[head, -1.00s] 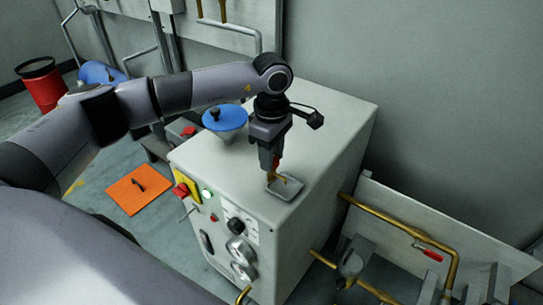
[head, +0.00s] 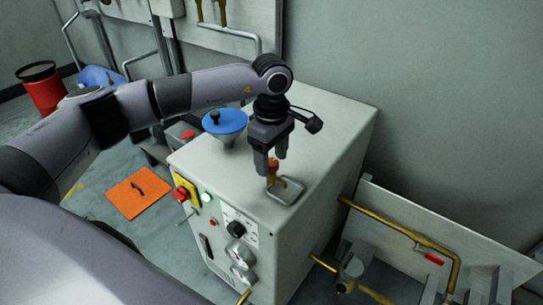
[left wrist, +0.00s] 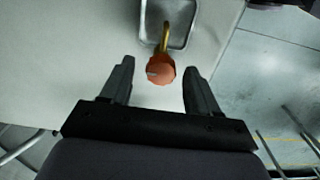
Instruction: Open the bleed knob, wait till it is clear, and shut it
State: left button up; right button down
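The bleed knob (head: 272,165) is orange-red and sits on a short brass spout above a small grey tray (head: 291,193) on the cabinet top. In the left wrist view the knob (left wrist: 161,72) has a pale mark on its face, and the brass spout (left wrist: 165,38) reaches over the tray. My left gripper (head: 271,168) points down at the knob. Its fingers (left wrist: 159,68) are open, one on each side of the knob, with a visible gap on both sides. No stream shows at the spout; I cannot tell what is in the tray. My right gripper is not in view.
The pale cabinet (head: 330,120) carries a blue funnel-like cap (head: 226,122) left of my gripper. Its front has a red switch (head: 180,194), a green lamp and dials. Brass pipes (head: 395,228) run at the right. An orange mat (head: 138,193) lies on the floor.

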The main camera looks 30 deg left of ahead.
aim_at(271, 162)
pick_arm(q)
jog(key=shift+r, duration=3.55)
